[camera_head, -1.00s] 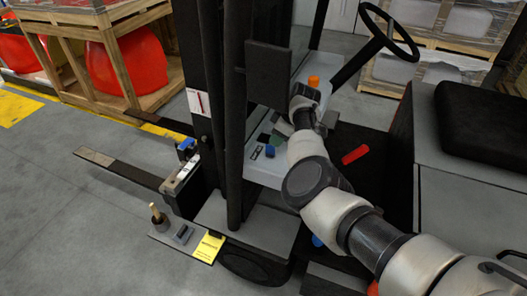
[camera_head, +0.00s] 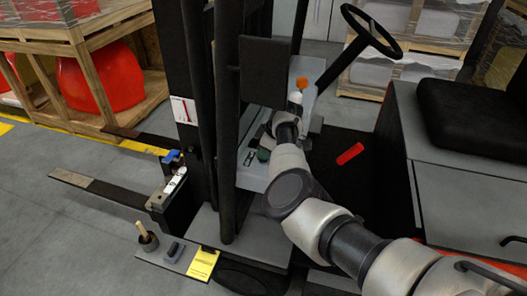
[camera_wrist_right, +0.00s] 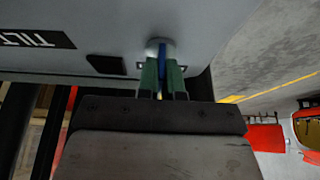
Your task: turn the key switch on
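The key switch (camera_wrist_right: 153,43) shows in the right wrist view as a round silver fitting on the grey panel. A blue key (camera_wrist_right: 162,60) stands in it. My right gripper (camera_wrist_right: 162,76) has its two green fingers close on either side of the key, with almost no gap visible. In the head view my right gripper (camera_head: 264,154) is down at the forklift's grey console (camera_head: 250,178), and the key is hidden there behind the gripper and wrist. My left gripper is not in view.
An orange knob (camera_head: 301,85) stands behind my wrist. The steering wheel (camera_head: 371,30) is at the upper right and the black mast (camera_head: 228,120) to the left. A red object (camera_head: 350,153) lies on the dark floor area. A TILT label (camera_wrist_right: 38,40) sits left of the switch.

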